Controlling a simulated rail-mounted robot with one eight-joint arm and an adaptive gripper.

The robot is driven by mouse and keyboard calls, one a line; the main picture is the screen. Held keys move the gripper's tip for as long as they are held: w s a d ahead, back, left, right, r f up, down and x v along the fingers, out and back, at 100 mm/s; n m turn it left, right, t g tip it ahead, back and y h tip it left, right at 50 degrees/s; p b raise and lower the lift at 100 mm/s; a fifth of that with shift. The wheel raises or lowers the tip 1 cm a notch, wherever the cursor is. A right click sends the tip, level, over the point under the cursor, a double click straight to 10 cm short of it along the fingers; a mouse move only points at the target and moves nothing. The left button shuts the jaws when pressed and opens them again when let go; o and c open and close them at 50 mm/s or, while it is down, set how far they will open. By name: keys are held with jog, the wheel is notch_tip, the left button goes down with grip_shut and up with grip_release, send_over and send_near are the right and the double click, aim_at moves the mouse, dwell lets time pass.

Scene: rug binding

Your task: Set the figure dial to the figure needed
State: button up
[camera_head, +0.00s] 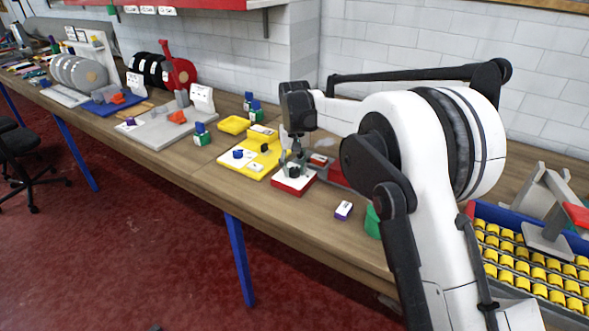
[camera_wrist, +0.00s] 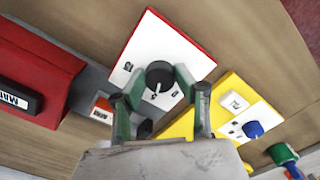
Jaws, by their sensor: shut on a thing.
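The figure dial is a black round knob (camera_wrist: 160,75) with a white pointer line, on a white-topped block with red sides (camera_wrist: 182,38). In the wrist view its pointer line points toward the bottom of the picture. Small dark figure labels stand on the white face around it, too small to read. In the head view the dial block (camera_head: 293,186) stands near the middle of the bench. My gripper (camera_head: 295,158) reaches down over it. In the wrist view its green-and-grey fingers (camera_wrist: 152,87) are on either side of the knob, shut on it.
A yellow board with a blue knob (camera_head: 238,154) is beside the dial block at left. A red block with a dark label plate (camera_wrist: 32,78) is at left in the wrist view. A crate of yellow spools (camera_head: 530,272) stands at far right.

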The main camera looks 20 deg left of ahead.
aim_at(294, 170)
jog(key=o, duration=1.2)
jog(key=shift+c, duration=0.2)
jog(key=shift+r, duration=0.15)
notch_tip(294, 170, up, 12)
